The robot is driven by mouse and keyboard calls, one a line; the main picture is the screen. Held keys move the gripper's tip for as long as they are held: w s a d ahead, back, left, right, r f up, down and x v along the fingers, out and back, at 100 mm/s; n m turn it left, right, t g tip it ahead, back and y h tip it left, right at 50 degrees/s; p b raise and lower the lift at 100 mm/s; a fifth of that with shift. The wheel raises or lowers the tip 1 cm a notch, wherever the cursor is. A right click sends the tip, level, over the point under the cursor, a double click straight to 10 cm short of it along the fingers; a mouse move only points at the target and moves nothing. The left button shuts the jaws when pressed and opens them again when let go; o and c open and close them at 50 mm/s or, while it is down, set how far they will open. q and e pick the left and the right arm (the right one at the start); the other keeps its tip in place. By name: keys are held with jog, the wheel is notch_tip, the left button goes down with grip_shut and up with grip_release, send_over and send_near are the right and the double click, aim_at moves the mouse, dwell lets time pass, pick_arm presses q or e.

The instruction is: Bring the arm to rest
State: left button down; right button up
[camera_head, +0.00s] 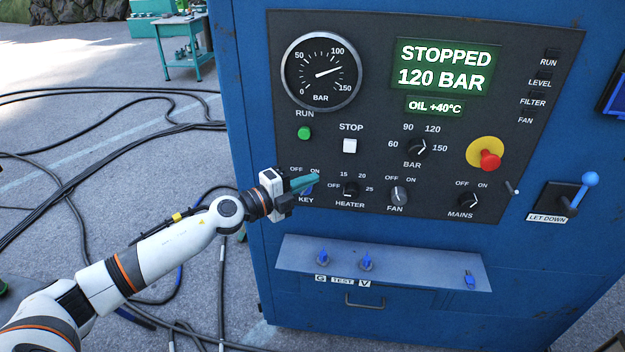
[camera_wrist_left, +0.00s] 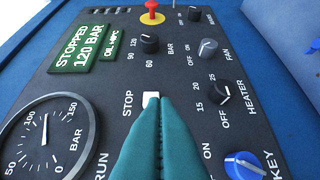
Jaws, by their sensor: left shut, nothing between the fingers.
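My left arm comes in from the left. My left gripper (camera_head: 316,178) has teal fingers closed together with nothing between them. It is in front of the lower left of the control panel (camera_head: 375,110), partly covering the blue key switch (camera_head: 308,191). In the left wrist view the shut fingertips (camera_wrist_left: 160,100) overlap the edge of the white STOP button (camera_wrist_left: 151,97); contact cannot be told. The key switch (camera_wrist_left: 245,166) is to the right of the fingers there. My right gripper is in neither view.
The display (camera_head: 445,68) reads STOPPED, 120 BAR, and the gauge (camera_head: 321,71) needle points near 120. A ledge with blue fittings (camera_head: 385,262) juts out below the panel. A blue-handled lever (camera_head: 580,190) stands at right. Black cables (camera_head: 75,185) lie on the ground at left.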

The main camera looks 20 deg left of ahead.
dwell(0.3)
